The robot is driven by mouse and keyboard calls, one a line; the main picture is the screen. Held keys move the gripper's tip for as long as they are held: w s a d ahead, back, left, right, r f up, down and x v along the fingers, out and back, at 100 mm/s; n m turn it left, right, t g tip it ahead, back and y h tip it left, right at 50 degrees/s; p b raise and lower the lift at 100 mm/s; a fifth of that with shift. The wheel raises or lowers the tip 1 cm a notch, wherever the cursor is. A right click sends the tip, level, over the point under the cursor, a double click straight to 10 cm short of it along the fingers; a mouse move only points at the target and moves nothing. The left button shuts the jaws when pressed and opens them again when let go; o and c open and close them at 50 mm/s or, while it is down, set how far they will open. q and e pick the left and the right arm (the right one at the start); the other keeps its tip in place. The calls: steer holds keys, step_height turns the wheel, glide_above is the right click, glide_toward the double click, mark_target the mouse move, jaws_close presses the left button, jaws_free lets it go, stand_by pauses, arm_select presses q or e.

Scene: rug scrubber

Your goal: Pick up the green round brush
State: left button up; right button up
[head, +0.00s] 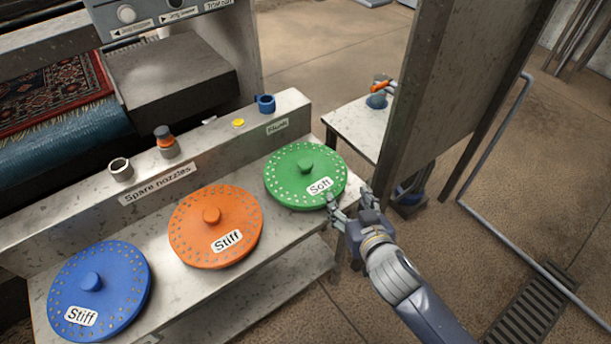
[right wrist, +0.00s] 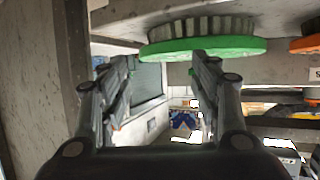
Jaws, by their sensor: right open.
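The green round brush (head: 290,178), labelled "Soft" with a small knob on top, lies flat at the right end of the grey shelf (head: 262,235). My right gripper (head: 348,194) is open and empty at the brush's right front rim. One fingertip is very close to the rim; I cannot tell whether it touches. In the right wrist view the picture looks upside down. The green brush (right wrist: 235,46) shows there with its bristles against the shelf, and the open fingers (right wrist: 164,62) are beside its edge. My left gripper is not in view.
An orange brush (head: 200,245) and a blue brush (head: 120,290), both labelled "Stiff", lie left of the green one. Nozzles stand on the raised ledge (head: 75,190) behind. A tall grey panel (head: 440,90) rises right of the shelf, by a small table (head: 358,118).

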mark_target(304, 160)
steer(key=w+a+y, duration=0.1)
steer(key=w+a+r+n+y, duration=0.1)
steer(key=a, duration=0.1)
steer(key=w+a+r+n+t+y, duration=0.1)
steer(key=a, duration=0.1)
steer(key=shift+w+a+r+y, duration=0.1)
steer(key=shift+w+y, duration=0.05)
steer(key=shift+y, duration=0.15)
steer(key=x, duration=0.4)
steer(key=shift+w+a, duration=0.3)
steer(key=shift+x, duration=2.95)
steer(key=shift+s+a, duration=0.1)
steer(key=shift+a, duration=0.05)
jaws_close()
steer(key=shift+r, duration=0.2)
